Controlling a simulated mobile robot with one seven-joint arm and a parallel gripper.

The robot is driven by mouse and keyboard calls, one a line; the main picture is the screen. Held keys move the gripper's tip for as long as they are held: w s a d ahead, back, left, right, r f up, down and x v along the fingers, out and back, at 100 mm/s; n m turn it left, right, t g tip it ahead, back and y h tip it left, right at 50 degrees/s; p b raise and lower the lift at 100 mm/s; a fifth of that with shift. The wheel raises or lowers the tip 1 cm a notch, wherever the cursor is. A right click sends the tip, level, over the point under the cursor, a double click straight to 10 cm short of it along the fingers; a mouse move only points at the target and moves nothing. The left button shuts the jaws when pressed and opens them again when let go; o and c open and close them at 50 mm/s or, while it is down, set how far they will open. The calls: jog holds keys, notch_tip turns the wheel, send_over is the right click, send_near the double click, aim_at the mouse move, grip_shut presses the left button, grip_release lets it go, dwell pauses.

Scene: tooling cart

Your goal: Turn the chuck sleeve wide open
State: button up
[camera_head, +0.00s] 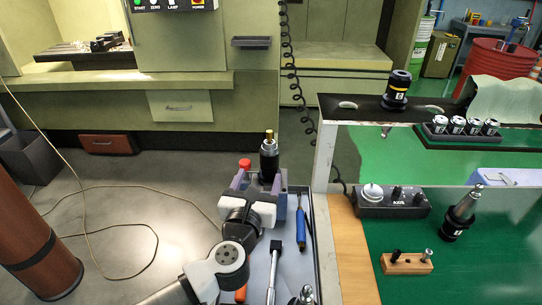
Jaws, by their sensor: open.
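The chuck (269,160) stands upright near the far end of the tooling cart, a black body with a brass-coloured tip on top. Its black sleeve is below the tip. A grey-purple holder (283,184) is around its lower part. My gripper (262,186) is open, just on the near side of the chuck, at the end of my white and grey arm. My wrist hides the chuck's lower part and most of the fingers. I cannot tell whether the fingers touch the sleeve.
A blue-handled screwdriver (301,225) and a black-handled tool (274,262) lie in the cart tray to the right of my arm. A green bench (470,270) to the right bears a black control box (392,205), a tool holder (459,217) and a wooden block (406,263). A red knob (245,164) is left of the chuck.

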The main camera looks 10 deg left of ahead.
aim_at(267, 158)
jog(key=w+b, duration=0.1)
jog(key=b, duration=0.1)
jog(key=w+b, duration=0.1)
jog(key=b, duration=0.2)
jog(key=shift+w+d+f, duration=0.1)
jog(key=shift+w+f, duration=0.2)
jog(key=shift+w, duration=0.05)
jog(key=shift+w+b, duration=0.6)
jog(key=shift+b, duration=0.65)
jog(key=w+p, duration=0.1)
jog(key=w, duration=0.3)
jog(key=w+r+p, duration=0.1)
jog(key=w, duration=0.2)
jog(key=shift+w+p, duration=0.1)
jog(key=shift+p, duration=0.2)
jog(key=shift+w+f, duration=0.1)
jog(key=shift+w, duration=0.5)
jog(key=c, duration=1)
